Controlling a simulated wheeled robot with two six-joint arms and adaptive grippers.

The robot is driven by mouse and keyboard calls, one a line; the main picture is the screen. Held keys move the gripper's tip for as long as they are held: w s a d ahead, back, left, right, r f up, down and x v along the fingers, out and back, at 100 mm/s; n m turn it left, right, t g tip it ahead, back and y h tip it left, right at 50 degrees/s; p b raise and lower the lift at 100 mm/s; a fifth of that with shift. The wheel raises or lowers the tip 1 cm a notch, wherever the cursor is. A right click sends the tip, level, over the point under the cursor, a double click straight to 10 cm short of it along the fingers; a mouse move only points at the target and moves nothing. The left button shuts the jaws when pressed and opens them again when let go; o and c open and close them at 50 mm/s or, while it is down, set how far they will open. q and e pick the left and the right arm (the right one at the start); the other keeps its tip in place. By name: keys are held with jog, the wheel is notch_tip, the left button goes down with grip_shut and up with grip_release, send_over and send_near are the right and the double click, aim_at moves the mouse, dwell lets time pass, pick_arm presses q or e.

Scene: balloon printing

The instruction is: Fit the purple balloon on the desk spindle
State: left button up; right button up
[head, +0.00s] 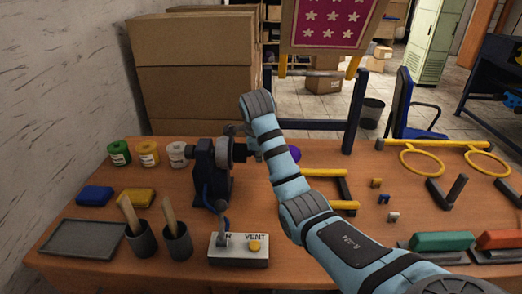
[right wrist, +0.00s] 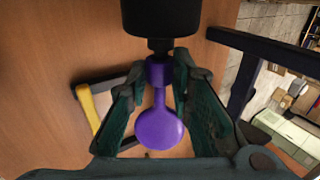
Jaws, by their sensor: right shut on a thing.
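The purple balloon (right wrist: 159,128) sits between the two dark green fingers of my right gripper (right wrist: 160,72), which is shut on its neck. In the right wrist view the neck meets the short dark tip of the desk spindle (right wrist: 160,20); I cannot tell whether it is around the tip or only against it. In the head view a bit of the balloon (head: 294,153) shows beside my right arm. My right gripper (head: 251,145) is at the spindle (head: 238,152) of the dark blue machine and is partly hidden. My left gripper is not in view.
A control box (head: 238,249) with a lever and yellow button stands in front of the machine. Ink jars (head: 148,153), pads (head: 95,195), cups (head: 143,240) and a tray (head: 82,238) are to the left. Yellow rings (head: 421,163) and stamps (head: 441,241) are to the right.

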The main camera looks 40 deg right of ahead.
jog(key=shift+w+a+p, duration=0.25)
jog(key=shift+a+p, duration=0.1)
dwell(0.4)
jog(key=o, duration=0.8)
jog(key=p+v, duration=0.9)
